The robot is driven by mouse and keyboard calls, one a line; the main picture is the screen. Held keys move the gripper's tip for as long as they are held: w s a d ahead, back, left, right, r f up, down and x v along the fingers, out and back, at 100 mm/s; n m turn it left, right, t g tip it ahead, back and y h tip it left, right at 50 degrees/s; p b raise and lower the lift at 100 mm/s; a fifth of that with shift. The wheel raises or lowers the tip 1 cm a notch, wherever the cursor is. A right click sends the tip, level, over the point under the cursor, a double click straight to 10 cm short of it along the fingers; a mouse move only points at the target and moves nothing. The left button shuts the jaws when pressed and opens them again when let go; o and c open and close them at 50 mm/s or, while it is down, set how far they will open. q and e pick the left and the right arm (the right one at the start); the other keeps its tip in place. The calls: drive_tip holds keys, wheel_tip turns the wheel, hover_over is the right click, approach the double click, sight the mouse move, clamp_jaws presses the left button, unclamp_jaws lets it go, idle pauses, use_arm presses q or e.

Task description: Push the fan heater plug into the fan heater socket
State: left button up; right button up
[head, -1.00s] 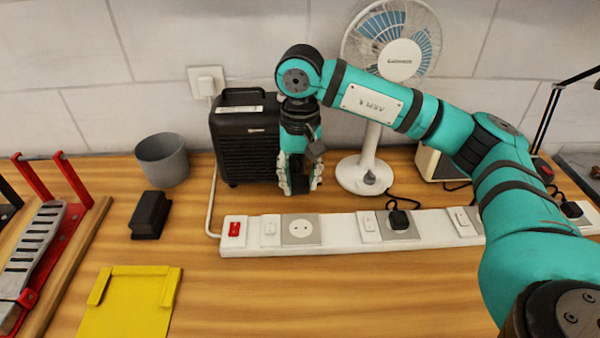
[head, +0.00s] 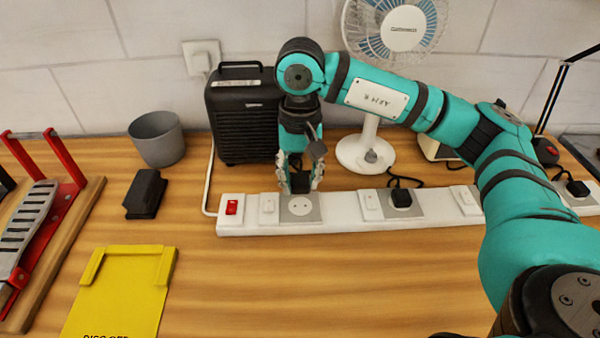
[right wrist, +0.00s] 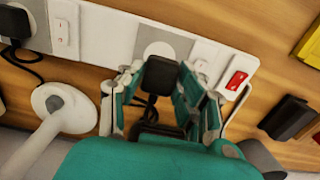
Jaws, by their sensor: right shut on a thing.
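My right gripper (head: 300,187) points down at the back edge of the white power strip (head: 340,226). It is shut on a black plug, the fan heater plug (right wrist: 160,76), which shows between the fingers in the right wrist view. The fan heater socket (head: 301,208) is the grey square with a round white face at the strip's left part. In the right wrist view the plug overlaps part of this socket (right wrist: 162,48). I cannot tell whether the plug touches it. The black fan heater (head: 240,125) stands behind, left of my gripper. My left gripper is not in view.
A second black plug (head: 401,198) sits in the middle socket. A red switch (head: 231,207) is at the strip's left end. A white fan (head: 365,152), grey cup (head: 158,138), black block (head: 146,193) and yellow tray (head: 125,290) stand around.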

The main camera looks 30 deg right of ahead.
sight(300, 206)
idle(0.4)
drive_tip(key=shift+f+b, duration=0.25)
drive_tip(key=shift+b, duration=0.2)
drive_tip(key=shift+f, duration=0.1)
drive_tip(key=shift+f+b, duration=1.7)
drive_tip(key=shift+b, duration=0.15)
drive_tip(key=shift+b, duration=0.55)
idle(0.7)
drive_tip(key=shift+f+b, duration=0.65)
idle(0.9)
drive_tip(key=o, duration=1.2)
